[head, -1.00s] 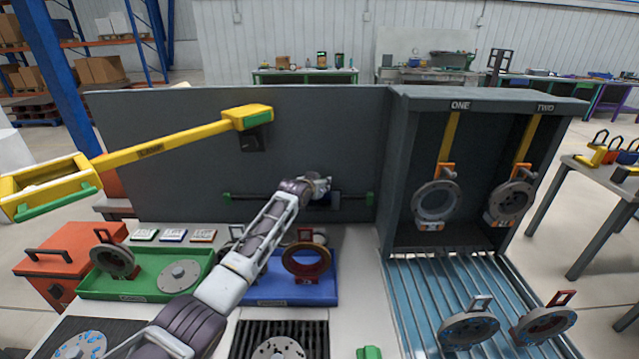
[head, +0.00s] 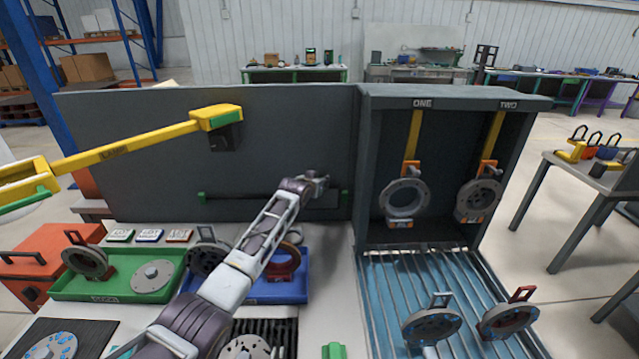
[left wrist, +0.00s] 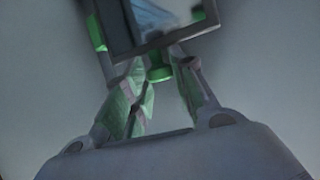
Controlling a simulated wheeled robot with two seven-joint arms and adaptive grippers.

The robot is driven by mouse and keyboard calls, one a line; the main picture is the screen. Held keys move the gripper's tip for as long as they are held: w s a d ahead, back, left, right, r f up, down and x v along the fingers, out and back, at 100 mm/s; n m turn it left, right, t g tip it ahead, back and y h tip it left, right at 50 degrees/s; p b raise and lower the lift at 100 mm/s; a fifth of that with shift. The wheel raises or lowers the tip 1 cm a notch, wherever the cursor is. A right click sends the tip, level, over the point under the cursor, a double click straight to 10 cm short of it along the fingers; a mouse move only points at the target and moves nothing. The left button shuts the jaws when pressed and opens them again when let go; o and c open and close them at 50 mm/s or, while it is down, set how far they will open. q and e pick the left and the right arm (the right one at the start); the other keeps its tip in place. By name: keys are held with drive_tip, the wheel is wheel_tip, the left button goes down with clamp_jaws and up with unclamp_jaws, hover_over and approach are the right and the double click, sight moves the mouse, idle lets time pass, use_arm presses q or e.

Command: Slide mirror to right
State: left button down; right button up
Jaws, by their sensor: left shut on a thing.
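My left gripper (head: 320,183) is at the dark rail (head: 260,199) on the grey back panel, close to the rail's right green end stop (head: 344,197). In the left wrist view the mirror (left wrist: 165,18) is a dark-framed plate with a bluish reflection, just beyond the fingertips. A green piece (left wrist: 160,73) below its frame sits between the fingers of my left gripper (left wrist: 162,68), which are shut on it. In the head view my gripper and arm largely hide the mirror. My right gripper is not in view.
A grey cabinet (head: 365,160) with bays marked ONE and TWO stands right of the panel, hung with round parts. A yellow lamp arm (head: 140,147) crosses the panel's upper left. Green (head: 115,293) and blue (head: 295,292) trays lie below my arm.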

use_arm(q)
drive_tip(key=shift+d+r, duration=0.2)
drive_tip(key=shift+r, duration=0.1)
drive_tip(key=c, duration=1.6)
unclamp_jaws()
drive_tip(key=shift+o, duration=0.8)
drive_tip(key=shift+d, duration=0.15)
drive_tip(key=shift+f, duration=0.2)
drive_tip(key=shift+s, duration=0.15)
drive_tip(key=v, duration=1.1)
drive_tip(key=shift+s+a, duration=0.2)
drive_tip(key=shift+a, duration=0.1)
drive_tip(key=shift+r, duration=0.1)
